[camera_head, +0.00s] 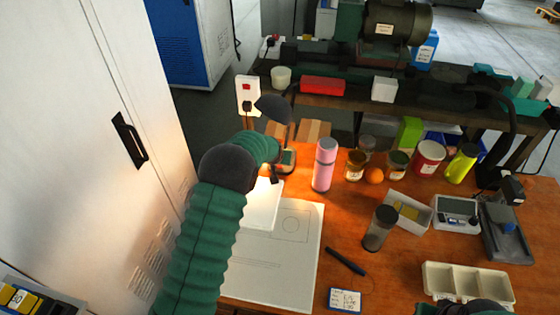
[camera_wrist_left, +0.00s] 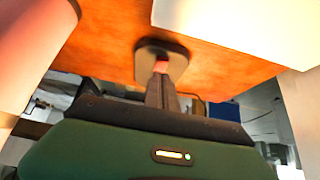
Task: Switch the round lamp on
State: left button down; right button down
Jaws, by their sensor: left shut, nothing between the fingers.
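The round lamp (camera_head: 273,108) has a dark domed head on a thin arm, and its dark base (camera_head: 288,165) stands on the orange-brown bench near the back edge. Its glowing underside is hidden, but bright warm light falls on the paper below. My left arm reaches over the paper to the base. In the left wrist view my left gripper (camera_wrist_left: 162,90) is shut and empty, its tips at a small reddish part (camera_wrist_left: 161,67) on the dark base (camera_wrist_left: 150,48). I cannot tell whether they touch it.
A pink bottle (camera_head: 324,165) stands close right of the lamp base. A drawing sheet (camera_head: 285,265) lies in front. Jars, a grey cup (camera_head: 380,228), a scale (camera_head: 455,213) and a white tray (camera_head: 468,285) fill the right. A white locker (camera_head: 90,150) bounds the left.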

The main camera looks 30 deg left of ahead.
pick_arm(q)
jog(key=shift+a+f, duration=0.1)
jog(key=shift+a, duration=0.05)
jog(key=p+v, duration=0.2)
jog(key=v, duration=1.1)
jog(key=shift+s+f, duration=0.25)
jog(key=shift+s, duration=0.05)
jog(key=s+d+m+g, duration=0.1)
jog(key=s+d, duration=0.3)
jog(key=s, duration=0.5)
jog(key=s+d+m+g+h, duration=0.1)
jog(key=s+d+g, duration=0.1)
jog(key=s, duration=0.8)
jog(key=s+d+m+g, duration=0.1)
jog(key=s+d, duration=0.4)
jog(key=s, duration=0.4)
jog(key=shift+s+d+f+g+h+p, duration=0.25)
jog(key=shift+d+f+g+h+p, duration=0.05)
jog(key=shift+f+h+p, duration=0.15)
jog(key=shift+d+r, duration=0.1)
jog(key=shift+d, duration=0.05)
